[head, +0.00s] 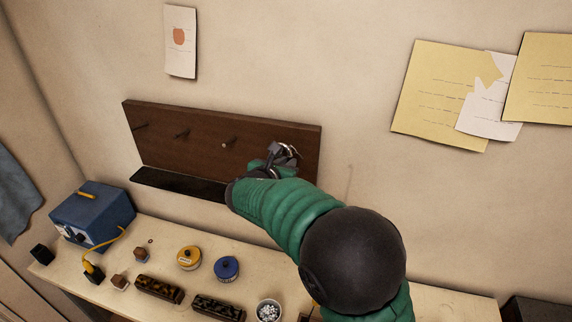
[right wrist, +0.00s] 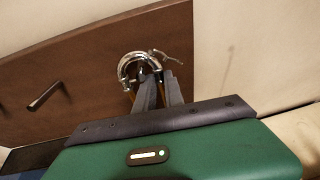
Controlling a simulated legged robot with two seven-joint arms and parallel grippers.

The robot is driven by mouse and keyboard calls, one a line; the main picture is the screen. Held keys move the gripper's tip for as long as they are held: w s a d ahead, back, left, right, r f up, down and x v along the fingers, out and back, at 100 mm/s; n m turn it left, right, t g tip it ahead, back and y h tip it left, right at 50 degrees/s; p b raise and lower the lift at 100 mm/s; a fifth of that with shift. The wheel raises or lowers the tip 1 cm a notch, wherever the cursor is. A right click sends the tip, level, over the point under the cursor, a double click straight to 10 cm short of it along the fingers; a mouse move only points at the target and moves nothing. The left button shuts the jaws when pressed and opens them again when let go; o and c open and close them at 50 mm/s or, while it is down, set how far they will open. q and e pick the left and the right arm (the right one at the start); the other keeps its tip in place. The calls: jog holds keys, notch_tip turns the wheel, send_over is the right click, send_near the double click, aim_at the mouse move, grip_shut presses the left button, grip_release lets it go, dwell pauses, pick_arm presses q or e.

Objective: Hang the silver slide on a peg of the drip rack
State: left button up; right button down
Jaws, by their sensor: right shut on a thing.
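The silver slide (right wrist: 127,64) shows in the right wrist view as a shiny curved tube in front of the rack board. My right gripper (right wrist: 158,82) is shut on it. In the head view this gripper (head: 282,158) is at the right part of the drip rack (head: 170,115), a dark wooden board on the wall with a black tray below. Pegs show at its left, middle and centre right (head: 229,142); one peg (right wrist: 44,97) also shows left of the slide in the wrist view. Whether a peg is inside the slide's curve I cannot tell. My left gripper is out of view.
The bench (head: 455,307) below holds a blue box (head: 93,212), a yellow tin (head: 189,257), a blue tin (head: 227,268), two dark brushes and a small bowl (head: 268,310). Papers (head: 440,95) hang on the wall at right.

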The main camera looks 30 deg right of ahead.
jog(key=shift+d+f, duration=0.1)
jog(key=shift+d, duration=0.3)
jog(key=c, duration=1.3)
grip_release()
jog(key=shift+d, duration=0.1)
jog(key=shift+c, duration=0.2)
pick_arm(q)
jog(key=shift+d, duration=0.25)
pick_arm(e)
jog(key=shift+a, duration=0.25)
jog(key=shift+a, duration=0.1)
